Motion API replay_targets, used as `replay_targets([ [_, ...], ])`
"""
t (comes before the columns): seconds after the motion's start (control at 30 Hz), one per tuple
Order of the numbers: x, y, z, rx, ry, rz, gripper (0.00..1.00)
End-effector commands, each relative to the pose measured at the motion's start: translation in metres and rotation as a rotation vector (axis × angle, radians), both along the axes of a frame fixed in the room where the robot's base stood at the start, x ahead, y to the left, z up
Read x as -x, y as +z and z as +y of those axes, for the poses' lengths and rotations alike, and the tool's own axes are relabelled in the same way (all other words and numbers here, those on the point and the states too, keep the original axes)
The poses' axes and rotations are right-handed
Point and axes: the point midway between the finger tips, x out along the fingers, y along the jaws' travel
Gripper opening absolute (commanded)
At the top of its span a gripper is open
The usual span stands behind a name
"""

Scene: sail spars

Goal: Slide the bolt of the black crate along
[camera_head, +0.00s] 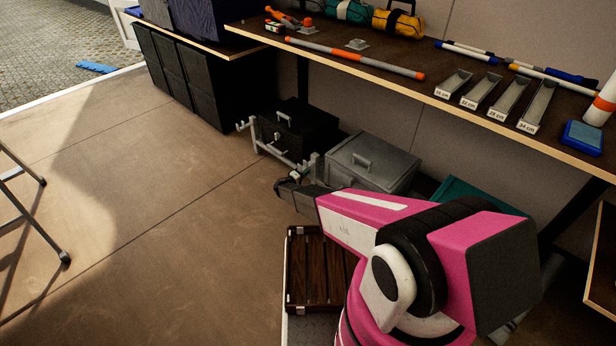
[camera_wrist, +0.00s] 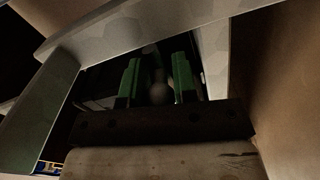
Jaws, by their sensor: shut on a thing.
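The black crate (camera_head: 300,125) stands on the floor under the workbench, with a handle on its lid. A grey metal bolt (camera_head: 280,157) runs low across its front, between upright grey brackets. My gripper (camera_head: 296,175) is at the bolt's right end, low in front of the crate; the fingertips are small and partly hidden by my pink arm. In the wrist view, the green fingers of my gripper (camera_wrist: 157,82) stand either side of a small rounded grey knob (camera_wrist: 158,92), which looks like the bolt's. They are shut on it. The dim light hides the exact contact.
A grey crate (camera_head: 368,163) stands right of the black one, with a teal box (camera_head: 470,192) beyond. A brown slatted crate (camera_head: 312,268) lies in front. The workbench (camera_head: 400,75) overhangs them. In the wrist view, grey bars (camera_wrist: 150,28) lie close around my gripper.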

Motion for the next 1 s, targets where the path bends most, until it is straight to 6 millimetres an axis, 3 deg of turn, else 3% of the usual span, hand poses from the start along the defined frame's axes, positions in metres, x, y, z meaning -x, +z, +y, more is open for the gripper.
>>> replay_targets([
  [0.3,-0.008,-0.001,0.009,-0.001,0.005,0.001,0.0],
  [0.33,-0.008,-0.001,0.009,-0.001,0.006,0.001,0.3],
  [0.4,-0.008,-0.001,0.009,-0.001,0.005,0.001,0.53],
  [0.77,-0.004,0.0,0.01,0.0,0.002,0.0,0.53],
  [1.0,0.021,0.0,0.035,-0.001,0.004,0.001,0.53],
])
